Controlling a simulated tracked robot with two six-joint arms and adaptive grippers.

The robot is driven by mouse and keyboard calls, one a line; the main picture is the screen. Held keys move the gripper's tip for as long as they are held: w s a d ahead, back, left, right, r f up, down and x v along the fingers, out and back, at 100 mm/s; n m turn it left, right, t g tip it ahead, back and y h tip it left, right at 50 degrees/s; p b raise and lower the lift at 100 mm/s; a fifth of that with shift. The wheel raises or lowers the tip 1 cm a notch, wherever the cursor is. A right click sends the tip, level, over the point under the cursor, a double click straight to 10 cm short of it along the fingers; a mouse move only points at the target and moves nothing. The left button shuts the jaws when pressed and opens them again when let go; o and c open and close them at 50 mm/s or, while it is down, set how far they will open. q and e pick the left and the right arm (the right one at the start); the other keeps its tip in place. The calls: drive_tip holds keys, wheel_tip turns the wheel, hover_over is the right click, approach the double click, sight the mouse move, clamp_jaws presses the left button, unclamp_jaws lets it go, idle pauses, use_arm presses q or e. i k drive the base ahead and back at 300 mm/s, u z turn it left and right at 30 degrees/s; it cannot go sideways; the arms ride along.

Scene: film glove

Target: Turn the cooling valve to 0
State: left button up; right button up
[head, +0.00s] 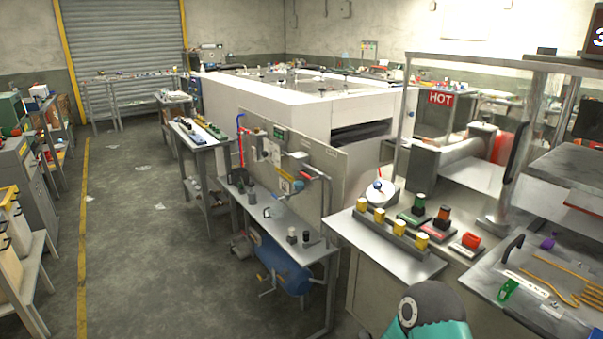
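No valve is clearly labelled as the cooling valve at this size. A round white dial (381,192) with a small blue knob and a red mark sits on the metal counter at centre right; its numbers are too small to read. An upright panel (335,182) left of it carries a blue pipe (240,122), a red pipe (241,150) and a red-handled fitting (312,177). A teal and dark part of my arm shows at the bottom edge, below the counter. Neither gripper is in view.
Several yellow-topped posts (400,231) and a red button block (467,242) stand near the dial. A blue tank (280,264) sits under the panel's bench. Open floor (150,240) lies left, with scattered papers.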

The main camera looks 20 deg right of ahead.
sight(377, 186)
drive_tip(key=u, duration=0.2)
drive_tip(key=i, duration=1.1)
drive_tip(key=z, duration=0.35)
drive_tip(key=i, duration=0.6)
drive_tip(key=z, duration=0.65)
drive_tip(key=k, duration=0.9)
drive_tip(key=z, duration=0.15)
drive_tip(key=i, duration=0.95)
drive_tip(key=u, duration=0.05)
